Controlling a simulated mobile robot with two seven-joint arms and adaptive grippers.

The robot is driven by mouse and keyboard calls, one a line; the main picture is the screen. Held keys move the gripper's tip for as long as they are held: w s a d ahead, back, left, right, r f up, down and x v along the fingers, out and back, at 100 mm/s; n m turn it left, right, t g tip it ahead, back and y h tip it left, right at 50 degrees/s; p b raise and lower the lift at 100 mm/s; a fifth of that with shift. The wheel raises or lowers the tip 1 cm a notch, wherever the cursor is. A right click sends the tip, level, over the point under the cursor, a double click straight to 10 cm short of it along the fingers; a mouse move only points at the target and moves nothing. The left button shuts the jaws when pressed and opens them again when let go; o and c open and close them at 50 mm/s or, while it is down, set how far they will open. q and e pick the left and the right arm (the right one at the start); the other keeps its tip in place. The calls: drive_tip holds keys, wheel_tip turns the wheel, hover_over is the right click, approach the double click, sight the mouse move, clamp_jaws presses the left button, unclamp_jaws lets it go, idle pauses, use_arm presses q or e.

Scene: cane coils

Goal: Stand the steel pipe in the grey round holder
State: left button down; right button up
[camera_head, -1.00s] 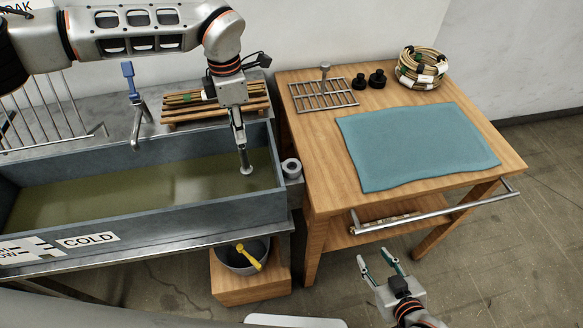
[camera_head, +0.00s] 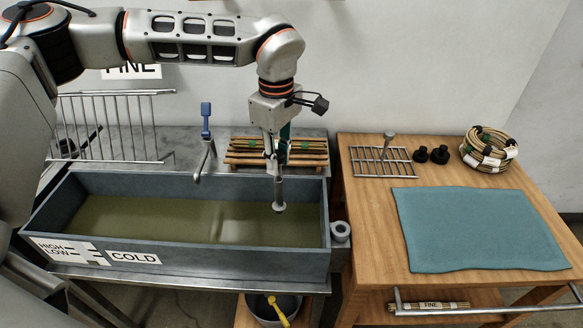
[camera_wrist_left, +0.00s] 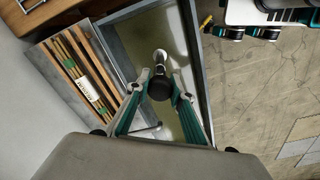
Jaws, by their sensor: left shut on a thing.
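My left gripper (camera_head: 277,172) is shut on the steel pipe (camera_head: 279,192), which hangs nearly upright over the right part of the water trough. Its wider lower end appears over the murky water; I cannot tell whether it touches it. In the left wrist view, my left gripper (camera_wrist_left: 160,84) has its fingers on both sides of the pipe's dark upper end, and the pale lower end of the pipe (camera_wrist_left: 160,57) shows beyond. The grey round holder (camera_head: 341,231) sits just outside the trough's right end, with an open top, to the right of the pipe. My right gripper is not in view.
The trough wall (camera_head: 326,232) stands between pipe and holder. A slatted wooden rack (camera_head: 240,160) lies behind the trough, near a blue-handled tap (camera_head: 206,125). The wooden table (camera_head: 375,225) carries a teal mat (camera_head: 480,228), a wire rack (camera_head: 370,168), black knobs (camera_head: 439,155) and a cane coil (camera_head: 488,150).

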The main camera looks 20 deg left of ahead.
use_arm(q)
drive_tip(key=s+a+f+m, duration=0.3)
drive_tip(key=s+m, duration=0.2)
drive_tip(key=m, duration=0.5)
drive_tip(key=w+d+r+n, duration=0.2)
drive_tip(key=d+r+n, duration=0.2)
drive_tip(key=d+n, duration=0.5)
drive_tip(key=w+d+r+n, duration=0.3)
drive_tip(key=d+r+n, duration=0.2)
drive_tip(key=d+n, duration=0.5)
drive_tip(key=shift+d+r+n, duration=0.2)
drive_tip(key=shift+d+n, duration=0.1)
drive_tip(key=shift+n, duration=2.2)
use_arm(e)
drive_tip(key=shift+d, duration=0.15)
use_arm(q)
drive_tip(key=shift+w, duration=0.15)
